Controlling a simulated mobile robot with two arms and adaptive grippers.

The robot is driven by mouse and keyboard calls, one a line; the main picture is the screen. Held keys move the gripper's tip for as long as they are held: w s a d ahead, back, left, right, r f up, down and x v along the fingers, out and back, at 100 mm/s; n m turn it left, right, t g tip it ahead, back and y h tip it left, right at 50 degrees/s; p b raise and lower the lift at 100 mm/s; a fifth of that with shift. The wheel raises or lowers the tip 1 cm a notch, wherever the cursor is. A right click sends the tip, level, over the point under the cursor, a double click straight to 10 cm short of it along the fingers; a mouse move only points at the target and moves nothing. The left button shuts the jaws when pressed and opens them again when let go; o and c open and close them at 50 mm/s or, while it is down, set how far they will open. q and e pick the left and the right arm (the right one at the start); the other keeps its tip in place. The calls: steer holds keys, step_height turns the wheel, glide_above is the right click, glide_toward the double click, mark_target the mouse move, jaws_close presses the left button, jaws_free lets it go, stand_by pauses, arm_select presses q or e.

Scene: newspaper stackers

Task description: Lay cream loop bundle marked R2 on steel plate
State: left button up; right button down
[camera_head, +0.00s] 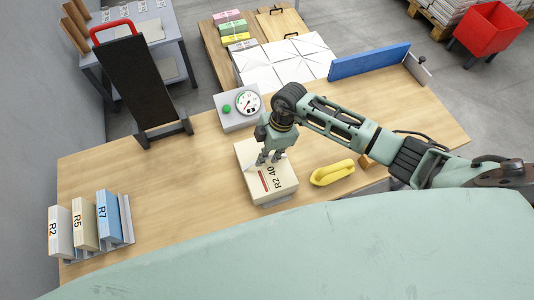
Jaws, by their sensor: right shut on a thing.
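The cream bundle marked R2 40 (283,181) is over the wooden bench, right of the middle, with its label facing up. My right gripper (270,159) points down at its top and is shut on it, probably by the loop, which the fingers hide. A thin grey edge of what looks like the steel plate (278,203) shows beneath the bundle's near side. I cannot tell whether the bundle touches it. My left gripper is not in view.
A dial gauge box (230,120) with a green button stands behind the bundle. A yellow looped object (333,172) lies to its right. A rack (127,217) with cards R2, R5 and R7 and a black upright panel (138,80) stand left. The bench (185,185) is clear between.

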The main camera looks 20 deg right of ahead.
steer(key=shift+w+a, duration=0.1)
steer(key=c, duration=1.8)
jaws_free()
steer(key=shift+r, duration=0.1)
steer(key=shift+c, duration=0.2)
steer(key=shift+o, duration=0.4)
